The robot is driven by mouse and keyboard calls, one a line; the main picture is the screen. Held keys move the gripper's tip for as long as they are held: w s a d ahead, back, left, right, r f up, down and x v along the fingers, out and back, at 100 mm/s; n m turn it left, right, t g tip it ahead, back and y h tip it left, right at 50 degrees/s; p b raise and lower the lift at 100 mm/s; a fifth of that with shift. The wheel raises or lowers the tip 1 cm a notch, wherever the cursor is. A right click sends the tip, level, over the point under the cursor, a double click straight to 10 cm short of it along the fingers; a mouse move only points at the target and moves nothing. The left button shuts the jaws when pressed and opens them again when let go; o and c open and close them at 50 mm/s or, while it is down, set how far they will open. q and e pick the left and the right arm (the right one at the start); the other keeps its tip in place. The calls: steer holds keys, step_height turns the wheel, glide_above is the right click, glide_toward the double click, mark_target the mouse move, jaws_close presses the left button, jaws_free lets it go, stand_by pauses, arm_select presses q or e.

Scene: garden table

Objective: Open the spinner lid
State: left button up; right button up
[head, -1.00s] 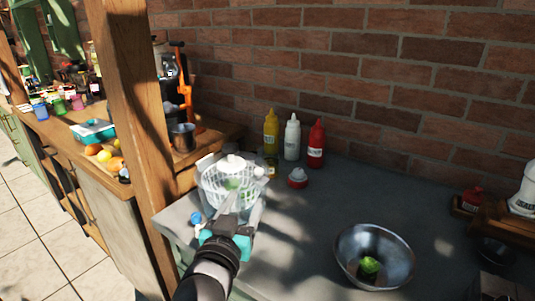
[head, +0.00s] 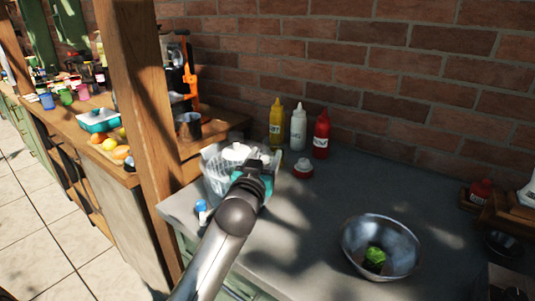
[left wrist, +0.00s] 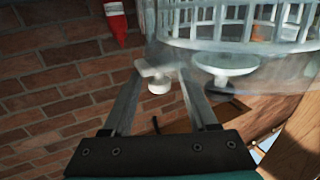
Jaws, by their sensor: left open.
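The salad spinner (head: 214,172) stands at the left end of the grey counter, a clear bowl with a white slotted basket. A white hub (head: 236,152) sits on its top; the lid's edge is hard to make out. My left gripper (head: 258,172) is over the spinner's right side in the head view, its arm hiding the front. In the left wrist view, my left gripper (left wrist: 161,76) is open, with a white knob (left wrist: 158,80) between its fingertips; contact cannot be told. A white disc (left wrist: 226,62) and the basket (left wrist: 240,22) are beside it. My right gripper is out of view.
A metal bowl (head: 352,232) holds something green. A wooden post (head: 135,100) rises left of the spinner. The middle counter is clear.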

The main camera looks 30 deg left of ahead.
arm_select(q)
steer(key=shift+x, duration=1.2)
jaws_close()
stand_by(0.6)
